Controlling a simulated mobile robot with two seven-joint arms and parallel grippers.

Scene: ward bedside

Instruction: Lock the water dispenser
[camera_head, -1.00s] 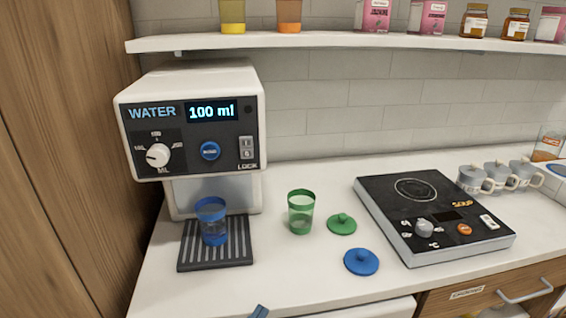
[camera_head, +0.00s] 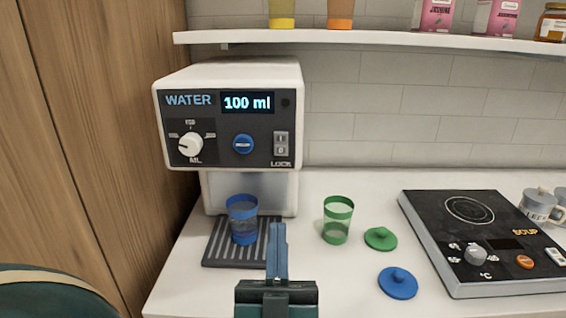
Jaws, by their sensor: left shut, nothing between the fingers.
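The white water dispenser (camera_head: 228,74) stands at the left of the counter, its display reading 100 ml. Its front panel has a dial (camera_head: 191,144), a round blue button (camera_head: 243,144) and a lock switch (camera_head: 281,144) above the word LOCK. A blue-rimmed cup (camera_head: 242,222) with what looks like water in it stands on the drip tray (camera_head: 222,254) under the dispenser. My left gripper (camera_head: 278,228) is shut and empty, pointing up in front of the drip tray's right side, below the lock switch and apart from it. My right gripper is not in view.
A green-rimmed cup (camera_head: 337,222), a green lid (camera_head: 381,238) and a blue lid (camera_head: 398,283) are right of my gripper. A black soup hotplate (camera_head: 488,240) stands further right. A shelf (camera_head: 388,41) runs above. A wooden panel (camera_head: 95,130) closes off the left.

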